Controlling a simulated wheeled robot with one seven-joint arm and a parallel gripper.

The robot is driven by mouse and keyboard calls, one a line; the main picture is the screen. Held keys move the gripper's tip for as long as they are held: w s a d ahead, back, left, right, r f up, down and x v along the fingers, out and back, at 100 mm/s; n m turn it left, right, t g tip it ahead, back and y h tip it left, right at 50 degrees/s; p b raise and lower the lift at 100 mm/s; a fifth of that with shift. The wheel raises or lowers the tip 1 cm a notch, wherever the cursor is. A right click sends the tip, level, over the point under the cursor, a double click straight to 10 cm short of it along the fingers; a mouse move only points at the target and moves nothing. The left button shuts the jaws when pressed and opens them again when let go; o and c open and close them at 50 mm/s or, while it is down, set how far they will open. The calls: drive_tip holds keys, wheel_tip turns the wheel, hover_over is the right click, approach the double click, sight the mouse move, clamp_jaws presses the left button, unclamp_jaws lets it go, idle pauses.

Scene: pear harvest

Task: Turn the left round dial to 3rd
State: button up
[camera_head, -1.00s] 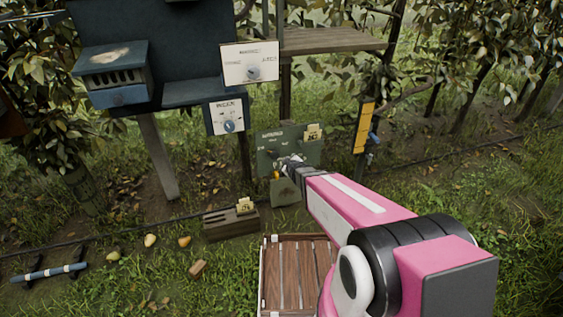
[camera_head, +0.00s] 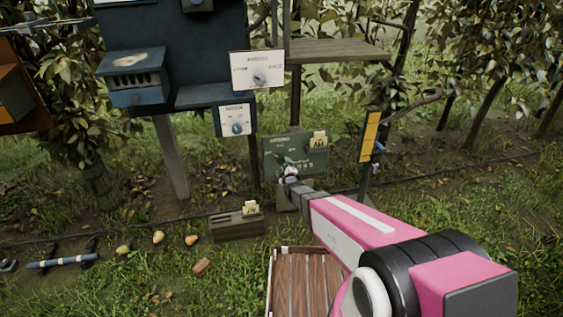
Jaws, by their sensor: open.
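Two white panels carry round dials. The lower, further-left blue dial (camera_head: 237,128) sits on a small white panel (camera_head: 237,115). The upper, greyer dial (camera_head: 259,79) is on a larger white panel (camera_head: 257,66). A green panel (camera_head: 310,158) with a yellow tag stands lower right; small details on its left part are partly hidden. My gripper (camera_head: 288,168) is open, in front of the green panel's lower left part and below both white panels. Whether it touches the green panel I cannot tell. The dial markings are too small to read.
A dark blue board with a slotted box (camera_head: 137,78) stands at upper left. A wooden shelf (camera_head: 335,50) and a yellow strip (camera_head: 370,137) are to the right. A slatted crate (camera_head: 305,285), a wooden box (camera_head: 237,227) and several pears lie low on the grass.

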sight(282, 161)
drive_tip(key=x, duration=0.6)
drive_tip(key=c, duration=0.9)
